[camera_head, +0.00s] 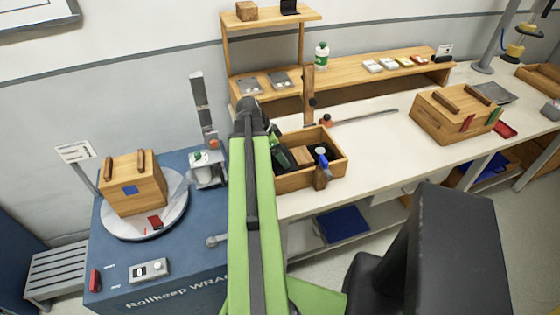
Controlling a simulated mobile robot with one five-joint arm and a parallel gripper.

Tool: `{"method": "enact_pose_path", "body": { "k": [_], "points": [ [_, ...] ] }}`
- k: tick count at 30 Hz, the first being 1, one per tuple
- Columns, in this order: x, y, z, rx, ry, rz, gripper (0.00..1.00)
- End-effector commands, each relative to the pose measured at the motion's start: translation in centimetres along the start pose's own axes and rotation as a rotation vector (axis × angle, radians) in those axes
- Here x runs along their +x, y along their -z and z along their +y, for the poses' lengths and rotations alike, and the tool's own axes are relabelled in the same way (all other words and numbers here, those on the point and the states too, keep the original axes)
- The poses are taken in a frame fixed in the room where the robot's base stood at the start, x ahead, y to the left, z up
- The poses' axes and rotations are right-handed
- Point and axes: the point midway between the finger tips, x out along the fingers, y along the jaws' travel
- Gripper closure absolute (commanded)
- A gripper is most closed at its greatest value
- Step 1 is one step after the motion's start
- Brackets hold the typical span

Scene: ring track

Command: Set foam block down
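I cannot pick out the foam block with certainty. My green arm rises through the middle of the view to a black joint, beside an open wooden crate (336,173) on the pale bench. My gripper does not show clearly; the far end of my arm is hidden behind its nearer link, so I cannot see whether it holds anything. The crate holds a dark green item (281,156), a tan block-like piece (302,156) and a blue-topped item (321,158). A brown cube (246,11) sits on the high shelf.
At left, a wooden box (133,184) stands on a round white turntable (118,224) on a blue wrapping station. Another wooden box (452,113) stands at the bench's right. The bench top between crate and box (385,140) is largely clear. A dark chair (455,250) fills the lower right.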

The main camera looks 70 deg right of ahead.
Motion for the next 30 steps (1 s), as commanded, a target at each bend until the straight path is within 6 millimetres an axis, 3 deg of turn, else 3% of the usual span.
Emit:
{"method": "enact_pose_path", "body": {
  "k": [1,12,13,17,26,30],
  "points": [
    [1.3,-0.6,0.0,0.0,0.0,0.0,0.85],
    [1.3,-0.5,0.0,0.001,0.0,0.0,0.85],
    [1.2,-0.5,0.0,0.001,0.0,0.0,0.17],
    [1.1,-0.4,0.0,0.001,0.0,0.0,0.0],
    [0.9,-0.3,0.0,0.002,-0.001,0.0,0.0],
    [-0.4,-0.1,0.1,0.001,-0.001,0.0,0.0]
  ]
}}
